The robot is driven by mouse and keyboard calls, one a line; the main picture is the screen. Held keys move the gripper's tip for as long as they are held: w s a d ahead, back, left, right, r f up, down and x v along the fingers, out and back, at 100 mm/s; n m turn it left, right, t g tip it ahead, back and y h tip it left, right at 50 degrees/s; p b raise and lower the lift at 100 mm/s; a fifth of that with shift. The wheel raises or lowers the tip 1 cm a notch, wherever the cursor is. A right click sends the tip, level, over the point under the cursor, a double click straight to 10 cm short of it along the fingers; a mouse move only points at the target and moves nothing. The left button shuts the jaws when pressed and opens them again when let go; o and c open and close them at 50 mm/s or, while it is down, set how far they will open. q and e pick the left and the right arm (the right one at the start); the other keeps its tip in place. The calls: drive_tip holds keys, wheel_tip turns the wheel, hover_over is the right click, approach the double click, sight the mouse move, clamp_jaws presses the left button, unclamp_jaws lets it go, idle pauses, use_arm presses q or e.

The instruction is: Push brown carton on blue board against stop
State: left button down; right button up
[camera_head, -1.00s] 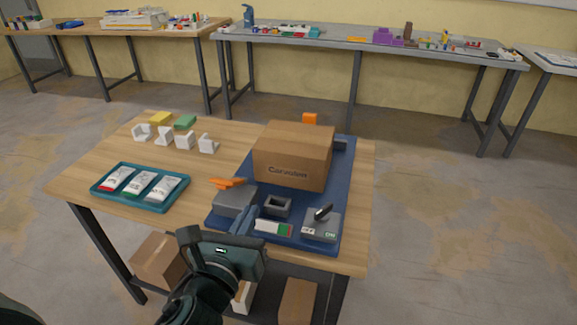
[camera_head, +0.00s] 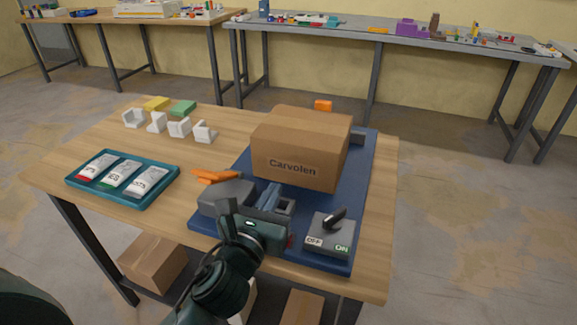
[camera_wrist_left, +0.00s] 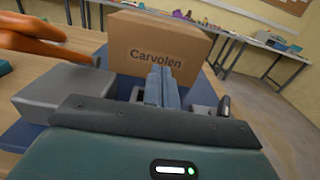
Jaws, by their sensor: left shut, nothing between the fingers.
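The brown carton (camera_head: 298,168), printed "Carvolen", stands upright on the back part of the blue board (camera_head: 366,185). It fills the upper middle of the left wrist view (camera_wrist_left: 150,42). A dark block (camera_head: 357,137), perhaps the stop, shows at the carton's right back; whether they touch is hidden. My left gripper (camera_head: 272,190) is shut and empty, its blue-grey fingers pointing at the carton's front face. In the left wrist view the fingertips (camera_wrist_left: 162,76) overlap the carton's lower front. I cannot tell whether they touch it. My right gripper is not in view.
A teal tray (camera_head: 125,195) with tubes and several white brackets (camera_head: 180,127) are left.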

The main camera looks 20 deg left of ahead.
sight(292, 156)
use_arm(q)
drive_tip(key=w, duration=0.9)
drive_tip(key=shift+w+d, duration=0.1)
drive_tip(key=shift+w, duration=0.15)
drive_tip(key=shift+w+r+p, duration=0.15)
drive_tip(key=shift+w+p, duration=0.65)
drive_tip(key=shift+w, duration=1.95)
